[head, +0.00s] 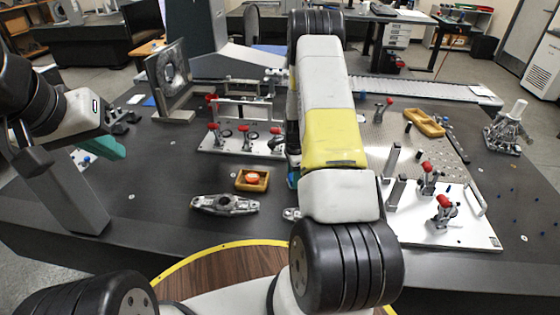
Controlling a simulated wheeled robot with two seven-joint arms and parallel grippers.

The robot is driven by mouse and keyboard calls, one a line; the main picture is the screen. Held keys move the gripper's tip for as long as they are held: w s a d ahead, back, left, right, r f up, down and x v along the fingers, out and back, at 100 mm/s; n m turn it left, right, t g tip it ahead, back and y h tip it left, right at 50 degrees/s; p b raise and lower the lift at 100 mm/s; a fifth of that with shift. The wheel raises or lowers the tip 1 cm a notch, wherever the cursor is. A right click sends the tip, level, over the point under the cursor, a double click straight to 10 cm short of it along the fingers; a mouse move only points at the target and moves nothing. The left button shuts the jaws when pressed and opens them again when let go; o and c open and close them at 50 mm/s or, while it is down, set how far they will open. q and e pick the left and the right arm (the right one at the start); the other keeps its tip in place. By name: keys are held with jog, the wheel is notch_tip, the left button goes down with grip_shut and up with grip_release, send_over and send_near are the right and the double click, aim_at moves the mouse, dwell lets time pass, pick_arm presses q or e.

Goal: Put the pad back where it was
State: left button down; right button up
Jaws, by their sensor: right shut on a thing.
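I cannot single out the pad for certain. A small wooden tray (242,185) holds an orange-red round piece (253,178) on the dark table, left of my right arm. My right gripper (293,178) is almost wholly hidden behind my own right forearm; only a teal sliver shows at the forearm's left edge. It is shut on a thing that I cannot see. My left gripper (122,118) hangs over the table's left side, away from the tray, with a teal part below it. Its fingers are too small and dark to tell their opening.
A metal casting (225,203) lies in front of the tray. A clamp fixture plate (240,146) stands behind it. At right are a white plate with red-tipped clamps (455,228), a yellow tray (425,122) and a metal part (508,130). The table's front left is clear.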

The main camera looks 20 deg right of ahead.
jog(key=shift+f, duration=0.15)
jog(key=o, duration=1.2)
